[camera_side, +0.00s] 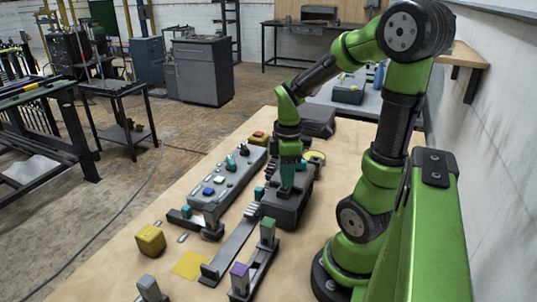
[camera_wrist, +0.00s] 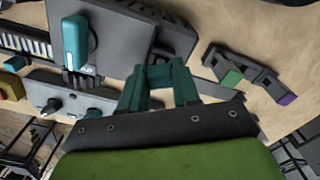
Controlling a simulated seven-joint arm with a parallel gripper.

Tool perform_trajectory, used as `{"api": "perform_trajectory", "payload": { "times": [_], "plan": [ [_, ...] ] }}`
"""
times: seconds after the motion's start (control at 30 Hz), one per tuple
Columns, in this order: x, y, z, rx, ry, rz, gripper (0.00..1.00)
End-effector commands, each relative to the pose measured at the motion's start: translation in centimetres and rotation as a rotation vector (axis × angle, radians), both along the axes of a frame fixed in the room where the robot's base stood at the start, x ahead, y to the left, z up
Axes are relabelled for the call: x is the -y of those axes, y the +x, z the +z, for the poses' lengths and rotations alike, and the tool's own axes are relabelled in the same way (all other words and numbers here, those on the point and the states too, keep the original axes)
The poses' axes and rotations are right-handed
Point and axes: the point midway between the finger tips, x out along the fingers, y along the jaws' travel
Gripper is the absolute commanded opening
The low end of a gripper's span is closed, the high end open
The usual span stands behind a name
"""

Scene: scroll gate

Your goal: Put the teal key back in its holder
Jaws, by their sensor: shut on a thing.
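My gripper (camera_side: 288,176) has teal fingers and points down over a dark grey box (camera_side: 292,208) in the side view. In the wrist view my gripper (camera_wrist: 160,74) is shut on a teal piece, taken as the teal key, at the box's edge. The fingers are of much the same colour and hide most of it. I cannot tell whether it touches the box. A brighter teal lever (camera_wrist: 75,40) lies over a round dial on the box. A dark bracket (camera_side: 258,262) with a green block (camera_side: 267,229) and a purple block (camera_side: 239,270) stands nearer the side camera. I cannot tell which part is the key's holder.
A grey panel (camera_side: 222,184) with knobs and buttons lies left of the box. A toothed rack (camera_side: 247,222) runs from the box toward the side camera. A yellow cube (camera_side: 150,239) and a flat yellow square (camera_side: 190,264) lie on the wooden table.

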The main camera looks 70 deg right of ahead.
Motion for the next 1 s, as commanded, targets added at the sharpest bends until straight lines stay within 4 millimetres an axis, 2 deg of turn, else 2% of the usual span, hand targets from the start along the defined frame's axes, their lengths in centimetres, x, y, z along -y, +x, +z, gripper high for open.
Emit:
{"api": "perform_trajectory", "payload": {
  "times": [0.1,0.3,0.47,0.57,0.73,0.9,1.0],
  "plan": [
    [0.1,0.1,2.6,0.008,-0.004,0.000,0.00],
    [0.0,0.1,6.3,0.006,-0.002,0.001,0.00],
    [1.2,0.4,7.7,0.005,0.006,-0.032,0.00],
    [3.8,0.9,7.5,0.006,0.019,-0.101,0.00],
    [11.0,1.0,5.8,0.014,0.030,-0.275,0.00],
    [17.4,-0.4,3.8,0.011,0.018,-0.417,0.00],
    [19.9,-1.4,2.9,0.009,0.008,-0.472,0.00]
  ]
}}
